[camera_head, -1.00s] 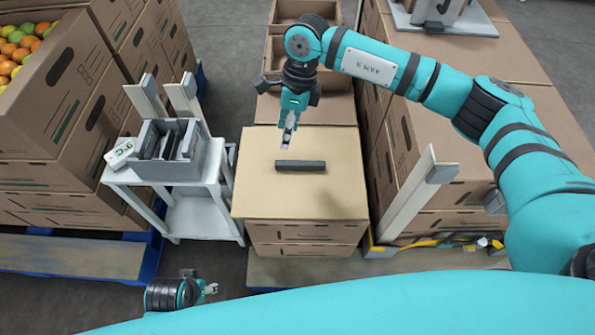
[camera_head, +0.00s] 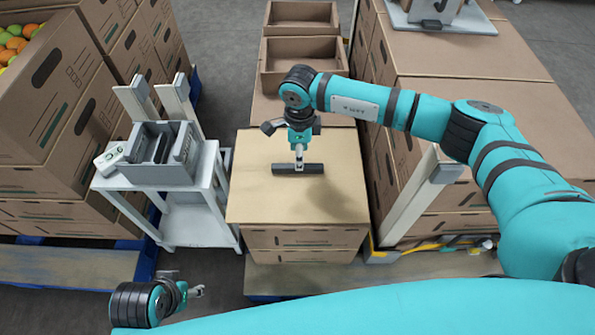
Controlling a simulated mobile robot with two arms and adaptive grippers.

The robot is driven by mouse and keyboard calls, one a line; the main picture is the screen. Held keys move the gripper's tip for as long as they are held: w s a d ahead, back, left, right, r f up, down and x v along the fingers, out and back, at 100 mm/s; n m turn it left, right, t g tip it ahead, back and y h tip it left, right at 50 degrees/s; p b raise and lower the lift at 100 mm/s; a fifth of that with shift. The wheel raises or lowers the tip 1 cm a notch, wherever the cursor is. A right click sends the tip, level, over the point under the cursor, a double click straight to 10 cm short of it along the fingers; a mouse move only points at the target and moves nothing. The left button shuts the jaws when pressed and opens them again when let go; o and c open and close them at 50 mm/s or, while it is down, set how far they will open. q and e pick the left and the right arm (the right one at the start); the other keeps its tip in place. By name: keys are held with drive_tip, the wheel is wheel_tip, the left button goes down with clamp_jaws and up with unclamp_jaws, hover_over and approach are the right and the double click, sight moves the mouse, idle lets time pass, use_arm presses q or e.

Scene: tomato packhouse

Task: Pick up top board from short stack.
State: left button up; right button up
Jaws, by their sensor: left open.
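The short stack (camera_head: 305,238) of cartons stands in the middle, topped by a flat tan board (camera_head: 300,205). A dark bar (camera_head: 284,170) lies across the top of this board. My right gripper (camera_head: 299,166), on the arm from the right, points down at the middle of the bar. Its fingertips overlap the bar, but I cannot tell whether they close on it. My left gripper (camera_head: 197,291) is low at the lower left, open and empty, well apart from the stack.
A grey cart (camera_head: 200,200) with a grey holder (camera_head: 160,155) stands left of the stack. Open cartons (camera_head: 302,62) are behind it. Tall carton stacks stand at the far left and on the right, where an upright post (camera_head: 415,200) is close to the board.

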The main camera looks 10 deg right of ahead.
drive_tip(key=f, duration=0.4)
drive_tip(key=shift+w+a+f+b, duration=0.15)
drive_tip(key=shift+a+f+b, duration=0.05)
drive_tip(key=shift+f+b, duration=0.2)
use_arm(q)
drive_tip(key=v, duration=0.3)
drive_tip(key=shift+r, duration=0.3)
use_arm(e)
clamp_jaws()
